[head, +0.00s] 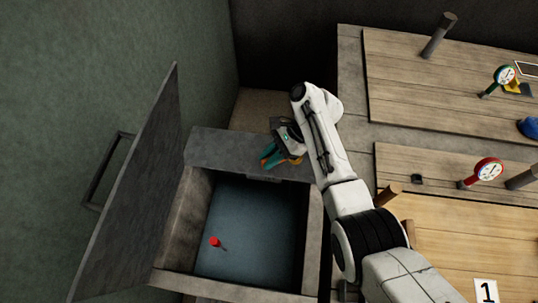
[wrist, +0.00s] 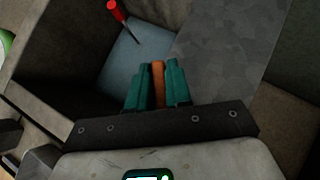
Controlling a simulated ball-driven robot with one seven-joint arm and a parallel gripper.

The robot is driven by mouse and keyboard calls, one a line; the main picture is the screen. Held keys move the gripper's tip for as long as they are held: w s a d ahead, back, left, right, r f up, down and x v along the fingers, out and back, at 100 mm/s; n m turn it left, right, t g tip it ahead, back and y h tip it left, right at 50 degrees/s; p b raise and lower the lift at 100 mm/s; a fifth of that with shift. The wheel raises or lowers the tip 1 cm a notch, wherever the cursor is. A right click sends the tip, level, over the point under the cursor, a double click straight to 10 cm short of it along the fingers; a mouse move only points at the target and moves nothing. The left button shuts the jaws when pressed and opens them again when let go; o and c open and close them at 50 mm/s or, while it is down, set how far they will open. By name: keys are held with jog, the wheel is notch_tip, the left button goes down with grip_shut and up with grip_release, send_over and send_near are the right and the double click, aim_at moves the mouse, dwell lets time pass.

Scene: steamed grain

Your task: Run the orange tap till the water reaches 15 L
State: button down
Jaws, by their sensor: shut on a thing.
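My gripper (head: 268,160) is at the far rim of the open grey tank (head: 240,142). Its teal fingers (wrist: 158,84) are shut on the orange tap (wrist: 158,72), which shows as a narrow orange strip between them. A bit of the orange tap also shows beside the fingers in the head view (head: 296,160). Blue-grey water (head: 255,225) covers the tank's bottom. A red-topped marker (head: 215,241) on a thin dark rod stands in it, also in the wrist view (wrist: 114,10). I cannot read any litre mark. The tap's spout and any stream are not clear.
The tank's dark lid (head: 130,200) stands open on the left, with a handle (head: 105,170). Wooden counters on the right carry a red-rimmed gauge (head: 487,170), a green-rimmed gauge (head: 504,76), a blue object (head: 529,127) and a card marked 1 (head: 486,292).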

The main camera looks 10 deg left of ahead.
jog(key=c, duration=1.1)
grip_release()
jog(key=shift+d, duration=0.1)
jog(key=v, duration=1)
jog(key=shift+w+d+r, duration=0.15)
jog(key=shift+d+r, duration=0.05)
jog(key=shift+r, duration=0.05)
